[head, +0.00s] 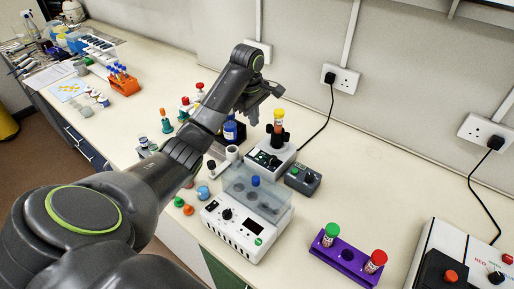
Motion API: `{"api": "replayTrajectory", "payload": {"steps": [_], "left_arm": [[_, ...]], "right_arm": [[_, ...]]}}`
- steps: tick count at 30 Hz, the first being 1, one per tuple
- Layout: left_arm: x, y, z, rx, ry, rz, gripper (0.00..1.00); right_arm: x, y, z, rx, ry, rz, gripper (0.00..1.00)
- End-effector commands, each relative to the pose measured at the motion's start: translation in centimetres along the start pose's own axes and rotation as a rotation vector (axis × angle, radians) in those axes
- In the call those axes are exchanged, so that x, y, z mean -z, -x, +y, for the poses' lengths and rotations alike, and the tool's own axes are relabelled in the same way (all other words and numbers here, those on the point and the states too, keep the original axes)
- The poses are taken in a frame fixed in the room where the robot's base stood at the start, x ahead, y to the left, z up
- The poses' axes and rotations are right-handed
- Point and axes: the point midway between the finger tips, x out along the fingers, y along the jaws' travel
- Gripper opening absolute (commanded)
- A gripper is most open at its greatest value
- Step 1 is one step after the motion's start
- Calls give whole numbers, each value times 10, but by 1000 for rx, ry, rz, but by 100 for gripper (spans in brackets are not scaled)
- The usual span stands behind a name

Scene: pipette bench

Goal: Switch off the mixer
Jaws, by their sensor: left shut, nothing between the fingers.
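The mixer (264,160) appears to be the small white unit with a dark front panel, standing behind the clear-lidded white device. A yellow-capped tube (279,118) stands upright in its black top. A small grey box (302,179) with a green button and a dark knob sits just to its right. I cannot tell whether the mixer is running. My left gripper (256,104) is shut and empty, above and behind the mixer, to the left of the yellow-capped tube. My left arm crosses the picture from the lower left. My right gripper is not in view.
A white device (231,229) with a clear lid stands in front of the mixer. A purple rack (341,262) holds green- and red-capped tubes. Another white machine (430,243) is at right. Bottles, loose caps and an orange rack (124,84) are left. Bench right of the grey box is clear.

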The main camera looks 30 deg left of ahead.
Motion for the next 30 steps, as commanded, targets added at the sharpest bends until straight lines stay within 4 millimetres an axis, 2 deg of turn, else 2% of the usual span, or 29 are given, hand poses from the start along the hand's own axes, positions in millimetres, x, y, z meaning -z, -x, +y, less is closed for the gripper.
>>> {"api": "replayTrajectory", "payload": {"steps": [1, 3, 12, 15, 21, 30], "left_arm": [[0, -12, -1, 0, 0, 0, 0], [-1, -20, -1, 6, 1, -4, 0], [-1, -84, -1, 5, 0, -2, 0], [-1, -99, -1, 5, 1, -1, 0], [0, -117, -1, 2, 0, 0, 0], [0, -122, -1, 1, -1, 1, 0]], "right_arm": [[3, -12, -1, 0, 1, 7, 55], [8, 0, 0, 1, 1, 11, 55], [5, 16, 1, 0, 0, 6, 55], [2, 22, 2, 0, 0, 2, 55], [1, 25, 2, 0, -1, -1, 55], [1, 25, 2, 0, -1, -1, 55]]}}
